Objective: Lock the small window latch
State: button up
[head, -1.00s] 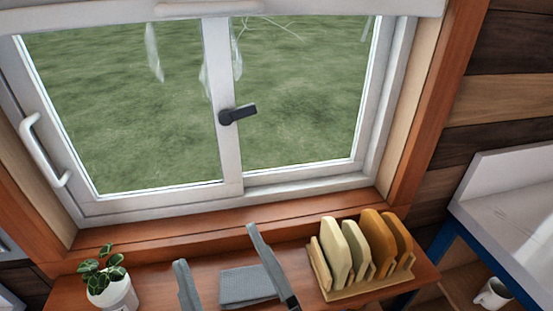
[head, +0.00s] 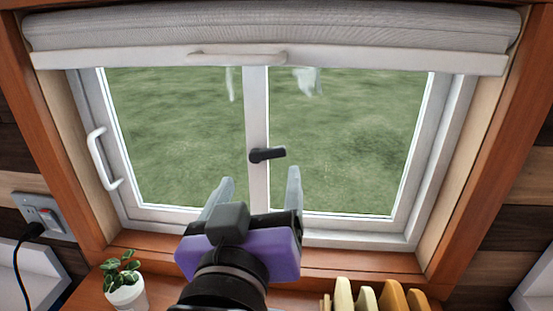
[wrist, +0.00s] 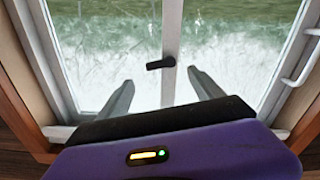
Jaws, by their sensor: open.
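The small window latch (head: 267,154) is a short dark lever on the white middle post of the window. Its handle points right, nearly level, in the head view. In the wrist view the latch (wrist: 160,64) lies ahead of the fingertips and between them, with its handle pointing left. My gripper (head: 256,184) has its two grey fingers spread apart with nothing between them. In the head view the fingers stand just below the latch, one on each side of the middle post. No contact with the latch shows.
A white pull handle (head: 101,158) is on the window's left frame. A rolled grey blind (head: 270,28) hangs above. On the wooden shelf below stand a potted plant (head: 124,280) at left and a rack of upright boards (head: 367,299) at right. A wall socket (head: 40,213) is at far left.

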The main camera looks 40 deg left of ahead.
aim_at(268, 155)
jog(key=p+x, duration=0.1)
jog(key=x, duration=0.6)
jog(key=shift+w+a, duration=0.1)
jog(key=shift+w, duration=0.05)
